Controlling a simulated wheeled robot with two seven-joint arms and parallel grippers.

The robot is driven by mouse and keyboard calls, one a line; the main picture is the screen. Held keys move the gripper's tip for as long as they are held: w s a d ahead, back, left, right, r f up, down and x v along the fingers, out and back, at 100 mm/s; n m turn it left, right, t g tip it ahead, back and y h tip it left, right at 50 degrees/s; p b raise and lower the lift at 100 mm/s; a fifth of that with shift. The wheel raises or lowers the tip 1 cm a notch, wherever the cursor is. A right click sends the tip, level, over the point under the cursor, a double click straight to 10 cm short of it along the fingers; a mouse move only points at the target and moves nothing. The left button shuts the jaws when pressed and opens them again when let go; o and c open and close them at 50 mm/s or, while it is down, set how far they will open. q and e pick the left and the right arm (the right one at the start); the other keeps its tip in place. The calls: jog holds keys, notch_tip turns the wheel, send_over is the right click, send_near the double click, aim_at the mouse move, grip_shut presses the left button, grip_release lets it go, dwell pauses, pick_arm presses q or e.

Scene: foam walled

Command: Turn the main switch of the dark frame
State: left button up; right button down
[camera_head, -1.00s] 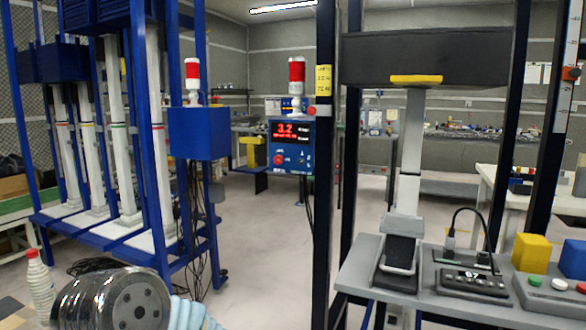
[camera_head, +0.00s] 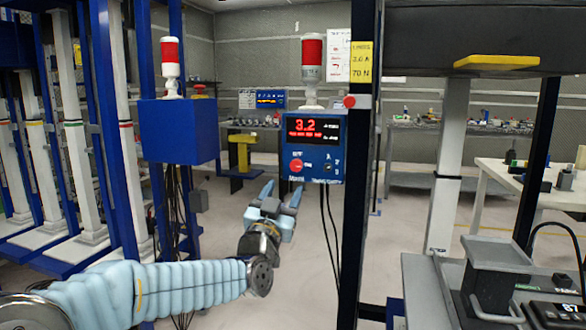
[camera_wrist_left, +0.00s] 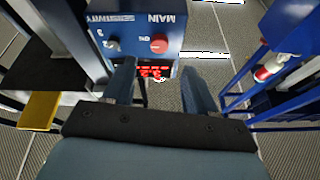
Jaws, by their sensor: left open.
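The main switch is a round red knob (camera_head: 296,165) at the lower left of a blue control box (camera_head: 313,178) with a lit red display. The box is fixed to the dark frame's post (camera_head: 362,200). In the left wrist view the knob (camera_wrist_left: 159,43) shows upside down beside the word MAIN. My left gripper (camera_head: 281,192) is open and empty, its fingers pointing up just below and left of the box. In the left wrist view the two fingers (camera_wrist_left: 158,72) stand apart, with the knob between and beyond their tips. The knob's turn position is too small to tell. My right gripper is out of view.
A red button (camera_head: 349,101) sits on the dark post above the box. A red-and-white signal lamp (camera_head: 312,62) stands on the box. Cables hang below it. A blue frame with another blue box (camera_head: 179,131) stands left. A grey bench (camera_head: 430,290) is at lower right.

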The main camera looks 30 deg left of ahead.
aim_at(295, 167)
pick_arm(q)
jog(key=p+x, duration=0.2)
jog(key=x, duration=0.5)
jog(key=shift+w+r, duration=0.15)
jog(key=shift+w, duration=0.15)
